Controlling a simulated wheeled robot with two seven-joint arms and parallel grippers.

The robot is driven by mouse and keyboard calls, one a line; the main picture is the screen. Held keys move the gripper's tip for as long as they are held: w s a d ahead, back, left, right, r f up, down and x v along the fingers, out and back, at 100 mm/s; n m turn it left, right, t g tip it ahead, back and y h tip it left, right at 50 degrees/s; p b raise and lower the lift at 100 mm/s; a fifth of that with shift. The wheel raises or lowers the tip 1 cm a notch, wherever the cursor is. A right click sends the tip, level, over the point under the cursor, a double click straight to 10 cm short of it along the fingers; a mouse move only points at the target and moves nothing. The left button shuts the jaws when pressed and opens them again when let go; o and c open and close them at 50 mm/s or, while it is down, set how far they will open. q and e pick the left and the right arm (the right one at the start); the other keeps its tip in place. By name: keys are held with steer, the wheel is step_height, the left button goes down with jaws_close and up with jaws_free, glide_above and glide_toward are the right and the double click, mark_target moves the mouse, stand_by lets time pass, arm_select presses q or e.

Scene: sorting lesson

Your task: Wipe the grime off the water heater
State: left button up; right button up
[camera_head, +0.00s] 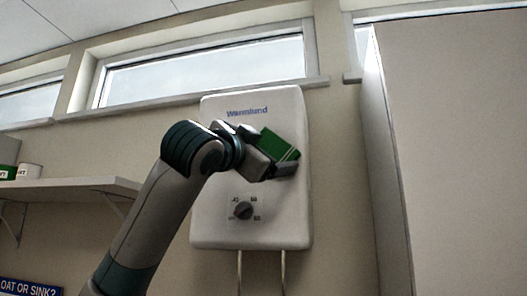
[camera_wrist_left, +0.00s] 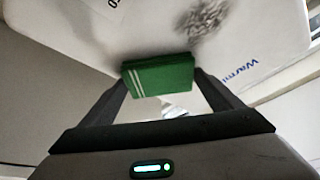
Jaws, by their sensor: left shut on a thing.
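The white water heater (camera_head: 222,222) hangs on the wall, with a blue logo at its top and a grey dial low on its front. It fills the top of the left wrist view (camera_wrist_left: 130,25). I cannot tell whether the cloth touches the heater. My right gripper is not in view.
Two pipes (camera_head: 240,270) run down from the heater. A tall pale cabinet (camera_head: 455,150) stands close on the right.

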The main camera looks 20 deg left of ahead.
arm_select(q)
steer(key=shift+a, duration=0.2)
stand_by(0.5)
steer(key=shift+s+a, duration=0.1)
steer(key=shift+a, duration=1.5)
steer(key=shift+a, duration=0.15)
steer(key=shift+a, duration=1.6)
steer(key=shift+s+a, duration=0.1)
steer(key=shift+a, duration=0.05)
steer(key=shift+s+a, duration=0.1)
steer(key=shift+a, duration=1.45)
